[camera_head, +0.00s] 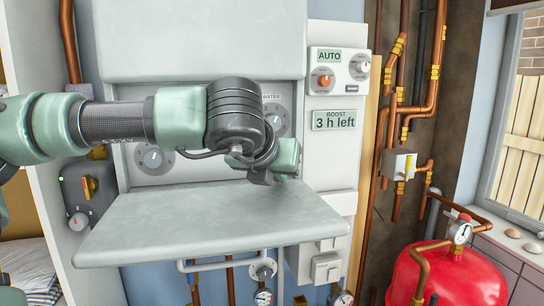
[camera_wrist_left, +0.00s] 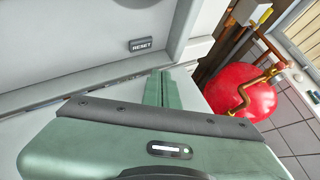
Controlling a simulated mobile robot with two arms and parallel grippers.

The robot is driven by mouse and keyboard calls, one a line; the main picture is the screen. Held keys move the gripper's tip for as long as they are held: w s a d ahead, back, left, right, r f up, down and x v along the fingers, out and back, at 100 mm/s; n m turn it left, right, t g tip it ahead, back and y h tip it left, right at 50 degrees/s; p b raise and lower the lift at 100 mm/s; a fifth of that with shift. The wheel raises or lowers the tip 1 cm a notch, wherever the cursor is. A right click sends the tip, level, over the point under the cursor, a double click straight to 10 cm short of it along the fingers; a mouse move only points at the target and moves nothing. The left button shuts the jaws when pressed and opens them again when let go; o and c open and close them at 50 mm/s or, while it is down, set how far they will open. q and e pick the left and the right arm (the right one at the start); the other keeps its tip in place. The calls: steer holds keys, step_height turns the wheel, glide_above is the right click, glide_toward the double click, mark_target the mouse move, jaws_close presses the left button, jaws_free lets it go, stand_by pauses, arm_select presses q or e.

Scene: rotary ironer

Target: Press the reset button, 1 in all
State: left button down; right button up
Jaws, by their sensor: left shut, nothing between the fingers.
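The reset button (camera_wrist_left: 141,44), a small dark grey rectangle lettered RESET, sits on the pale machine face in the left wrist view. I cannot make it out in the head view, where my left arm covers part of the panel. My left gripper (camera_wrist_left: 160,84) is shut and empty. Its green fingers point toward the machine face, below and slightly right of the button in the left wrist view, with a visible gap between them in the picture. In the head view the left gripper (camera_head: 287,158) is in front of the panel, above the shelf. My right gripper is not in view.
A wide grey shelf (camera_head: 210,225) juts out below my left arm. Copper pipes (camera_head: 430,90) and a red tank (camera_head: 450,275) are further right.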

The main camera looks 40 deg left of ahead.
arm_select(q)
steer(key=shift+w+a+f+b, duration=0.15)
steer(key=shift+w+a+b, duration=0.25)
steer(key=shift+a+b, duration=0.1)
steer(key=shift+w+a, duration=0.5)
steer(key=shift+a, duration=0.05)
stand_by(0.5)
steer(key=shift+b, duration=0.3)
stand_by(0.6)
steer(key=shift+w+a+b, duration=0.2)
steer(key=shift+a+b, duration=0.05)
steer(key=shift+b, duration=0.1)
steer(key=shift+w, duration=0.1)
